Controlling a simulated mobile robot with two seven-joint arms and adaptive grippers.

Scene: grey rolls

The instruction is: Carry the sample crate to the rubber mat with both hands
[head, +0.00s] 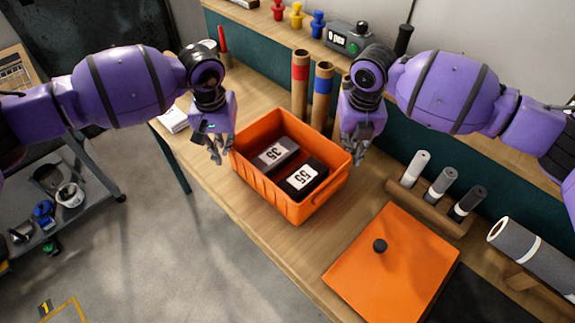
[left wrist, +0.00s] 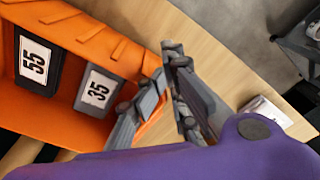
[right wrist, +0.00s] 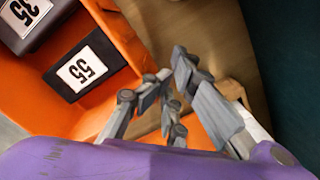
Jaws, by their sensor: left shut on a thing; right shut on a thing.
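The sample crate (head: 298,211) is an orange open box over the middle of the workbench; I cannot tell whether it touches the wood. It holds two dark blocks, one labelled 35 (head: 276,154) and one labelled 55 (head: 305,178). My left gripper (head: 219,153) is shut on the crate's left end wall, which shows between its fingers in the left wrist view (left wrist: 152,121). My right gripper (head: 354,152) is shut on the opposite end wall, at the crate's right. A dark flat surface (head: 468,300) at the lower right looks like the rubber mat, partly out of view.
An orange lid (head: 385,283) with a black knob lies between crate and dark surface. Several small rolls (head: 440,186) stand in a wooden holder behind it. A large grey roll (head: 530,255) lies at right. Tubes (head: 300,85) stand behind the crate.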

